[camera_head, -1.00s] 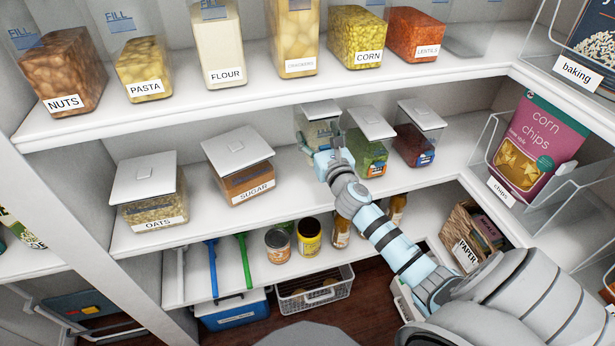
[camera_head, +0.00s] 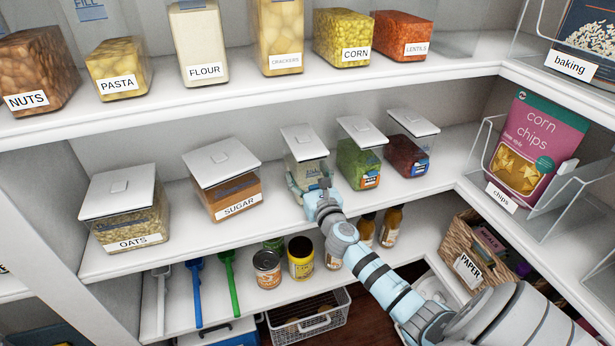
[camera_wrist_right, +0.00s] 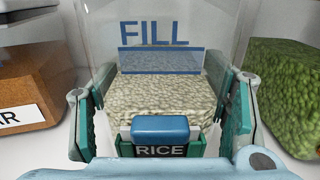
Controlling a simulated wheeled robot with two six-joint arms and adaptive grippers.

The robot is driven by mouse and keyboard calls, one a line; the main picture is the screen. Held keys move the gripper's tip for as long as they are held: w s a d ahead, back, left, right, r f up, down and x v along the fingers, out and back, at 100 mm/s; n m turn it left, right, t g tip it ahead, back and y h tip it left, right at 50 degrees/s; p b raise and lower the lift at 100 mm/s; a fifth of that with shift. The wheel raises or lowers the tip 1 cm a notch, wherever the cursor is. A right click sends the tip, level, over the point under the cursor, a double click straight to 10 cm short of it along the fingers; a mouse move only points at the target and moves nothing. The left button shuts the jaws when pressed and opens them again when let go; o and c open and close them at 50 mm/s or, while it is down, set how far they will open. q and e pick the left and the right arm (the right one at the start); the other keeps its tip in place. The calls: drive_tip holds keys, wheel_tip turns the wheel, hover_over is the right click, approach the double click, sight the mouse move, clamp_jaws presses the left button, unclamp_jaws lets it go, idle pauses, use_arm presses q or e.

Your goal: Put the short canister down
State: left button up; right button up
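The short canister (camera_head: 306,172) is a clear box with a white lid and pale rice in it, in the middle of the second shelf in the head view. It looks upright, in line with its neighbours; its base is partly hidden by my gripper. The right wrist view shows its RICE label and rice (camera_wrist_right: 165,85) up close. My right gripper (camera_head: 312,192) is at its front. In the wrist view the fingers (camera_wrist_right: 163,112) stand on either side of it, with narrow gaps seeming to show between pads and walls. My left gripper is not in view.
The sugar canister (camera_head: 232,200) stands to the left, with oats (camera_head: 130,225) beyond. A green-filled canister (camera_head: 357,165) stands close on the right, then a dark red one (camera_head: 402,155). Flour (camera_head: 205,50) and other tall canisters line the shelf above. Cans and bottles stand below.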

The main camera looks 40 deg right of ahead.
drive_tip(key=o, duration=0.3)
drive_tip(key=shift+s+r, duration=0.1)
